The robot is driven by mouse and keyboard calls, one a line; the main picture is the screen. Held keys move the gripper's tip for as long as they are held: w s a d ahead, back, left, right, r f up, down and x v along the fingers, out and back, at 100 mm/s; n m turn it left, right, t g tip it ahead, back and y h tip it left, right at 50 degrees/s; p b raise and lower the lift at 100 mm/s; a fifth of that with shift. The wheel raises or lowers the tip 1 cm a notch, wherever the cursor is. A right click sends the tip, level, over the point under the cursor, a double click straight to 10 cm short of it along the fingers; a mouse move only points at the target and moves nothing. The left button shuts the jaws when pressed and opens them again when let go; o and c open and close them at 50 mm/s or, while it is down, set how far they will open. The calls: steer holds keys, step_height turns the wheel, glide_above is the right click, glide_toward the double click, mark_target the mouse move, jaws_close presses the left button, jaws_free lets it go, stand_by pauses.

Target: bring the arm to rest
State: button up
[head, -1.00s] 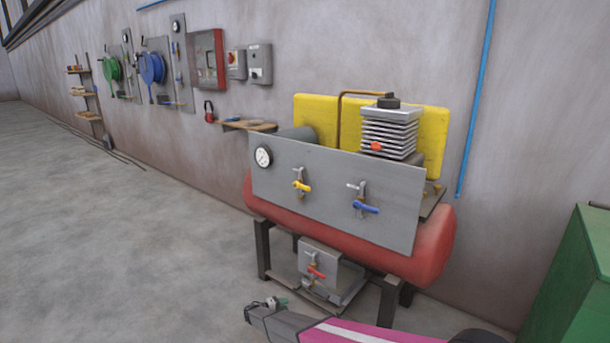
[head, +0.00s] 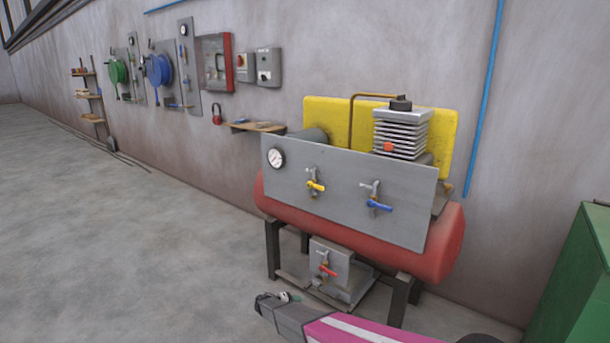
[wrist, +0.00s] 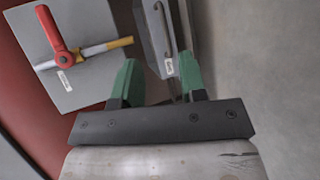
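My arm (head: 365,330), with a pink and white link, reaches in from the bottom of the head view. My gripper (head: 272,299) is at its end, low and in front of the compressor, and looks small there. In the wrist view my gripper (wrist: 160,78) shows two green fingers set apart with nothing held between them. The red-handled valve (wrist: 66,58) on its grey plate lies beyond the fingers, to the upper left. It also shows in the head view (head: 327,270), under the tank. I see no contact between the fingers and it.
The compressor's red tank (head: 440,250) and grey panel (head: 345,200), with yellow and blue valve handles, stand behind the arm. A green cabinet (head: 580,275) is at right. A grey handled box (wrist: 165,40) is ahead of the fingers. The floor (head: 120,240) at left is clear.

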steer(key=s+d+r+m+g+y, duration=0.25)
steer(key=s+d+r, duration=0.45)
steer(key=d+r, duration=0.4)
steer(key=s+d+r+m+g+y, duration=0.1)
steer(key=s+d+r+y, duration=0.4)
steer(key=s+r, duration=0.6)
steer(key=s+d+r+m+g+y, duration=0.1)
steer(key=s+d+r+y, duration=0.4)
steer(key=s+r, duration=0.7)
step_height(320, 180, up, 2)
steer(key=shift+d+r+m+y, duration=0.1)
steer(key=shift+d+m+y, duration=0.3)
steer(key=shift+d, duration=0.85)
steer(key=shift+g, duration=0.25)
